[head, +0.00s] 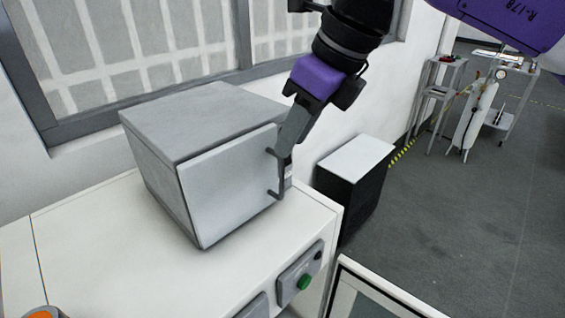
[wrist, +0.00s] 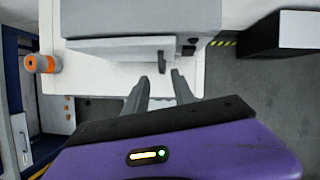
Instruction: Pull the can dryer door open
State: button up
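The can dryer (head: 205,115) is a grey box on a white cabinet top. Its pale door (head: 228,190) faces the front and looks shut or nearly shut; I cannot tell which. A dark bar handle (head: 281,183) stands out from the door's right edge. My gripper (head: 286,158) comes down from above right, with its fingers at the upper part of the handle. In the wrist view my gripper (wrist: 160,80) is open, with a clear gap between the fingertips. The handle (wrist: 162,62) shows just ahead of that gap. No firm hold on it shows.
A control box with a green button (head: 304,282) is on the cabinet's front. A black unit with a white top (head: 352,172) stands at the right. A window is behind; open floor lies right.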

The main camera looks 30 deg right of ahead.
aim_at(281, 163)
jog(key=shift+s+p+x, duration=0.1)
jog(key=shift+p+x, duration=0.35)
jog(key=shift+x, duration=1.5)
jog(key=shift+s+p+x, duration=0.15)
jog(key=shift+p+x, duration=0.25)
jog(key=shift+x, duration=1.55)
jog(key=shift+d+f, duration=0.15)
jog(key=shift+d, duration=0.05)
grip_shut()
